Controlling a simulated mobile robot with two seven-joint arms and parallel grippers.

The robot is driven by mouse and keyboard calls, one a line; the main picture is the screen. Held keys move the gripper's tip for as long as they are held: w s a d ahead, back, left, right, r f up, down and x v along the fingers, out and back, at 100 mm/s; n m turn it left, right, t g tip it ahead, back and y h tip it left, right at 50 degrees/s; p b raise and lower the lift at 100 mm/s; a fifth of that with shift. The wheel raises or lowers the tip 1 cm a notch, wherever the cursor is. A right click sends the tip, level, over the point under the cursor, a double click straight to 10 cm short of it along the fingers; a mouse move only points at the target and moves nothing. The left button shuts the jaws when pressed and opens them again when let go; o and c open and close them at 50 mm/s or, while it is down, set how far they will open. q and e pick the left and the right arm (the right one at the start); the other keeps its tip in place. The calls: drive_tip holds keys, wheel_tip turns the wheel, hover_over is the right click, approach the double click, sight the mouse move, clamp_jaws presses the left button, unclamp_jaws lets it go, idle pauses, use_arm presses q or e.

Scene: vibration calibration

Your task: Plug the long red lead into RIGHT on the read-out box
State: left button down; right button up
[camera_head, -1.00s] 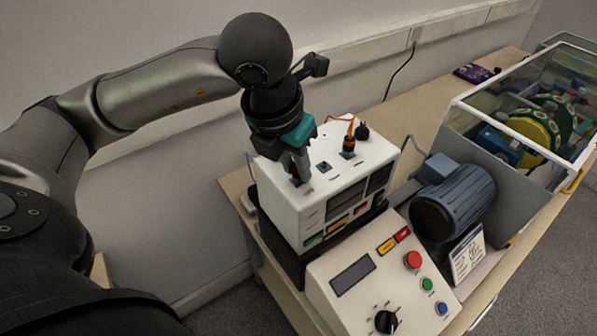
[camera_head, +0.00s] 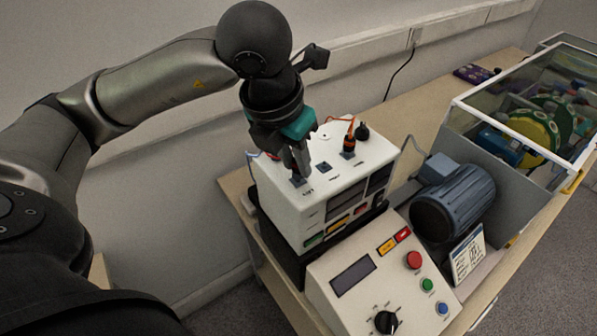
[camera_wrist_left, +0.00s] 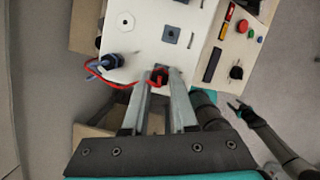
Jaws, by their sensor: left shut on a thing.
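The read-out box (camera_head: 335,203) is white, with a row of square sockets along its top. My left gripper (camera_head: 301,172) points down just above the nearest socket (camera_head: 298,182); the small label beside it seems to read LEFT. In the left wrist view it is shut on a red plug (camera_wrist_left: 159,76), whose red lead (camera_wrist_left: 97,72) loops left. I cannot tell whether the plug touches the socket. The middle socket (camera_head: 324,167) is empty; it also shows in the wrist view (camera_wrist_left: 171,35). My right gripper (camera_wrist_left: 240,108) is small and dark in the wrist view; its jaws are unclear.
An orange-leaded plug (camera_head: 349,142) stands in the far socket, near a black knob (camera_head: 362,132). A dark blue plug (camera_wrist_left: 112,61) is on the box. A sloped control panel (camera_head: 375,285), blue motor (camera_head: 455,200) and clear-sided case (camera_head: 530,115) stand to the right.

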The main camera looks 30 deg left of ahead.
use_arm(q)
drive_tip(key=shift+r, duration=0.3)
drive_tip(key=shift+r+p, duration=1.1)
drive_tip(key=shift+r, duration=0.55)
drive_tip(key=shift+w, duration=0.1)
drive_tip(key=shift+w+d, duration=0.3)
drive_tip(key=shift+w, duration=0.25)
drive_tip(key=w, duration=0.1)
drive_tip(key=w+d, duration=0.1)
drive_tip(key=w, duration=0.1)
drive_tip(key=shift+w+d+r, duration=0.15)
drive_tip(key=shift+w+d, duration=0.15)
drive_tip(key=shift+w, duration=0.05)
drive_tip(key=shift+b+x, duration=0.85)
drive_tip(key=shift+x, duration=0.15)
drive_tip(key=shift+s+f+b, duration=0.25)
drive_tip(key=shift+f+b, duration=0.5)
drive_tip(key=shift+b, duration=0.05)
drive_tip(key=shift+f, duration=0.1)
